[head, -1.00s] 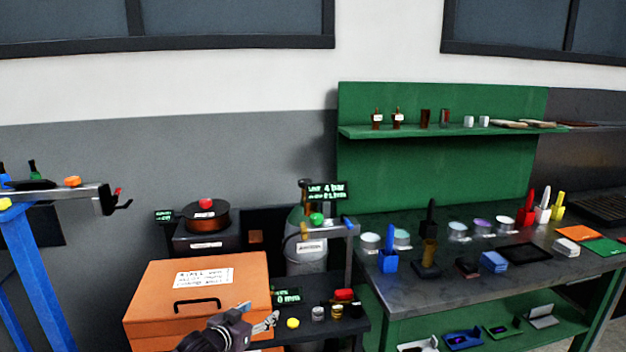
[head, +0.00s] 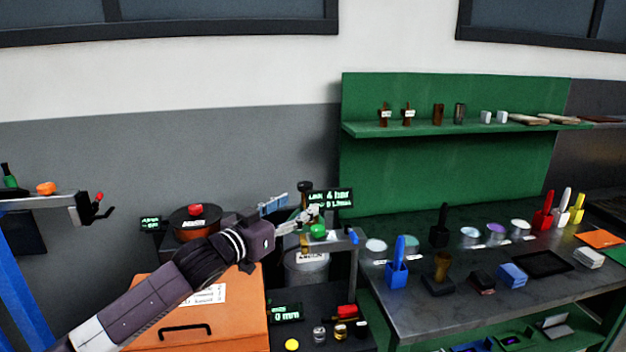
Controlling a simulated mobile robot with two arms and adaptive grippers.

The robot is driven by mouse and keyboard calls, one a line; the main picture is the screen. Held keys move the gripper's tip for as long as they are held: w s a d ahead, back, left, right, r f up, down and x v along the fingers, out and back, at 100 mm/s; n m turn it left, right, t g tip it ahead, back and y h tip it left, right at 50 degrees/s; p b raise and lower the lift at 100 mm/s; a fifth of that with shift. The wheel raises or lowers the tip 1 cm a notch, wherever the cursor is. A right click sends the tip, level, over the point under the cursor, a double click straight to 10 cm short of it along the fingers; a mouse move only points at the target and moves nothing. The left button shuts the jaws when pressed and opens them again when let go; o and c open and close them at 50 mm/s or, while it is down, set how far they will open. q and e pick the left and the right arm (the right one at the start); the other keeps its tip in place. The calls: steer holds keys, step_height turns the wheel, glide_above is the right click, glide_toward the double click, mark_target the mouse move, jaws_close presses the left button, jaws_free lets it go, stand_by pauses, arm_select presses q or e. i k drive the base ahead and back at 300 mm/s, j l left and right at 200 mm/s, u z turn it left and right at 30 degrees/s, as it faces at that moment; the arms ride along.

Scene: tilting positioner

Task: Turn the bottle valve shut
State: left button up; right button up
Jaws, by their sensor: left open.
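The grey gas bottle (head: 307,270) stands behind the small dark table, partly hidden by my left arm and a grey bracket. Its top carries a dark cap or knob (head: 305,187) and brass-coloured fittings. A green round knob (head: 318,231) sits at the front of the fittings, beside a green-lit display (head: 330,199) reading about 4 bar. My left gripper (head: 312,216) is open, with its fingers at the bottle top, just above and left of the green knob. I cannot tell whether it touches anything. My right gripper is out of view.
An orange box (head: 235,320) with a handle stands under my left forearm. A dark pot-like spool with a red knob (head: 195,210) is behind it. A green workbench (head: 420,310) with several cups and tools fills the right. A blue stand (head: 25,270) is at the left.

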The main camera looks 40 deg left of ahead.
mark_target(303, 186)
steer(key=i+j, duration=0.55)
steer(key=j, duration=0.2)
steer(key=i+j, duration=0.6)
steer(key=j, duration=0.1)
